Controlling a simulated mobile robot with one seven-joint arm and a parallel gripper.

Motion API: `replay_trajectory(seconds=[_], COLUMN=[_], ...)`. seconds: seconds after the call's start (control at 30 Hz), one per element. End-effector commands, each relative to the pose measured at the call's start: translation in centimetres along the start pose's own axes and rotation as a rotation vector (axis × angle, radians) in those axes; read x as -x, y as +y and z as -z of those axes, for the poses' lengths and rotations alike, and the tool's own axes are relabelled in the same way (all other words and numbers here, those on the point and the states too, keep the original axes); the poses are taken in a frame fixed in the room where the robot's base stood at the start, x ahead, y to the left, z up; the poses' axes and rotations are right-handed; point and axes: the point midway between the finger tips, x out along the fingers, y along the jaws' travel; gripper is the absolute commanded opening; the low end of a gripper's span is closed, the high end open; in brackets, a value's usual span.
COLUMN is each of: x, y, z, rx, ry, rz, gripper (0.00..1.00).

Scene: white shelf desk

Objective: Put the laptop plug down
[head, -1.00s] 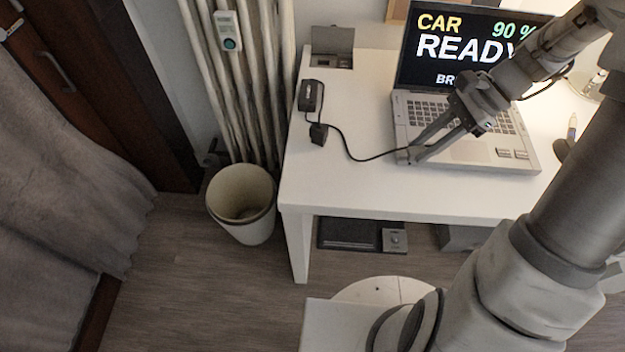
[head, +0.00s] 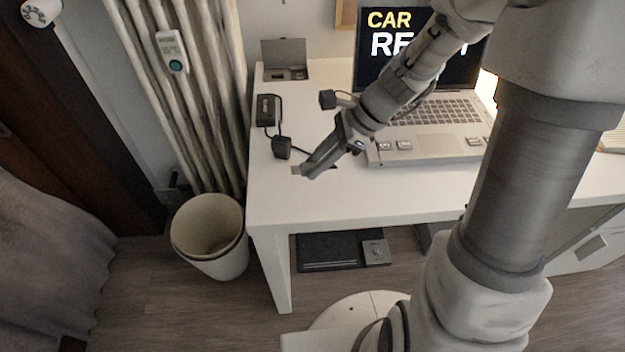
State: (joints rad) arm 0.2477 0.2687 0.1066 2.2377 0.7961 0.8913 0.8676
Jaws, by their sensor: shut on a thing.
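The open laptop (head: 436,148) stands on the white desk (head: 350,210), its screen partly hidden behind my arm. My gripper (head: 302,172) is left of the laptop, over the desk's front left part, apart from the laptop's side. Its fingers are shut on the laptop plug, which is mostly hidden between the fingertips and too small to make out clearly. A dark cable (head: 300,152) runs from the black adapter block (head: 281,147) to behind my gripper. I cannot tell whether the fingertips touch the desk top or hover just above it.
A black box (head: 268,110) lies on the desk near its left edge. A grey flip-up socket box (head: 285,73) is at the back left corner. A waste bin (head: 210,237) stands on the floor left of the desk. The desk's front strip is bare.

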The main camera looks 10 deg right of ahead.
Motion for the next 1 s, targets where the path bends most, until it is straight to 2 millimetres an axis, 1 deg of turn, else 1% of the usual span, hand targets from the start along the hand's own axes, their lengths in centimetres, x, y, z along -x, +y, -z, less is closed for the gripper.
replay_trajectory(seconds=[0.03,0.17,0.43,0.7,1.0], x=[-0.6,-1.2,-4.2,-4.1,-4.9], y=[-0.1,-0.1,-0.1,-0.1,-0.1], z=[-0.2,-0.2,2.0,1.9,2.5], rx=[0.001,0.0,-0.002,0.0,0.0], ry=[-0.001,0.0,-0.001,0.0,0.0], rz=[-0.001,-0.001,-0.002,0.0,0.0], gripper=[0.0,0.0,0.0,0.0,0.0])
